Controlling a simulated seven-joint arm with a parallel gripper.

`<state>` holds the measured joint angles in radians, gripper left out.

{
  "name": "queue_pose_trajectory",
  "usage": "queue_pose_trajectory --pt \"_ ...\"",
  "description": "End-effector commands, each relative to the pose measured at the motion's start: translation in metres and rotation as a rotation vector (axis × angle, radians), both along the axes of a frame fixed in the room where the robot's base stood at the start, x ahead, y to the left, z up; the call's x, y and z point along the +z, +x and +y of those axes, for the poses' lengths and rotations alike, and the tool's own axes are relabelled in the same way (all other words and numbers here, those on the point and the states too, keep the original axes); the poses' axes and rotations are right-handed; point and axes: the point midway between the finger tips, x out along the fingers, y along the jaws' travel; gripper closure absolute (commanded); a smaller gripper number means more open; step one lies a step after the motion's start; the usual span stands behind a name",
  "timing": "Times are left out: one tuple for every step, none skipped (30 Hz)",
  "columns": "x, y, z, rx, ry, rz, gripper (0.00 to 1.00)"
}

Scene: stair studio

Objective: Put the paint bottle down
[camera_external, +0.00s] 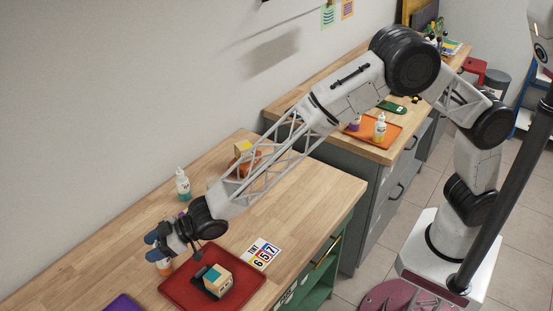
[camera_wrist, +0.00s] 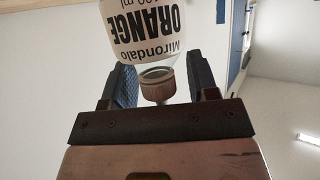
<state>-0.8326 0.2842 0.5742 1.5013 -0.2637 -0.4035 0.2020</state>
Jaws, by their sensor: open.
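A paint bottle labelled "Mirondalo ORANGE" (camera_wrist: 150,30) fills the top of the wrist view, with its cap end toward my gripper. My gripper (camera_wrist: 162,75) has its two blue-padded fingers apart, one on each side of the bottle's neck and cap, with visible gaps. In the external view my gripper (camera_external: 157,246) is low over the near counter, at the left edge of the red tray. A small orange part of the bottle (camera_external: 165,268) shows below the fingers. The rest is hidden, and I cannot tell whether its base is on the counter or the tray.
The red tray (camera_external: 178,290) holds a block-like item (camera_external: 217,280). A "TINT 657" card (camera_external: 262,253) lies right of it. A green-bottomed white bottle (camera_external: 183,184) stands behind. A purple item (camera_external: 124,303) is at front left. Bottles stand on an orange tray (camera_external: 388,139) on the farther counter.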

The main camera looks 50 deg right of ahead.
Motion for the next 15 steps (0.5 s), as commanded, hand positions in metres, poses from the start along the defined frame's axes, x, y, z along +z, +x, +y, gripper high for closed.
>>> queue_pose_trajectory --pt "0.002 -0.001 -0.002 0.0 0.001 -0.001 0.46" --pt "0.002 -0.002 -0.003 0.0 0.001 -0.001 0.46" --pt "0.004 -0.004 -0.005 0.0 0.001 -0.001 0.46" --pt "0.005 -0.005 -0.007 0.0 0.002 -0.001 0.46" --pt "0.006 -0.006 -0.009 0.0 0.002 -0.001 0.46" --pt "0.007 -0.008 -0.011 0.0 0.001 -0.001 0.46" --pt "0.008 -0.01 -0.014 0.0 0.001 -0.001 0.46" --pt "0.009 -0.011 -0.016 0.0 0.001 -0.001 0.46" --pt "0.01 -0.013 -0.019 0.0 0.001 -0.001 0.46" --pt "0.012 -0.015 -0.021 0.0 0.002 -0.001 0.46" --pt "0.013 -0.017 -0.024 0.0 0.002 -0.001 0.46" --pt "0.015 -0.019 -0.027 0.0 0.001 -0.001 0.46" --pt "0.016 -0.021 -0.029 0.0 0.001 -0.001 0.46" --pt "0.017 -0.023 -0.032 0.0 0.0 0.0 0.46" --pt "0.019 -0.025 -0.035 0.0 0.001 -0.001 0.46"
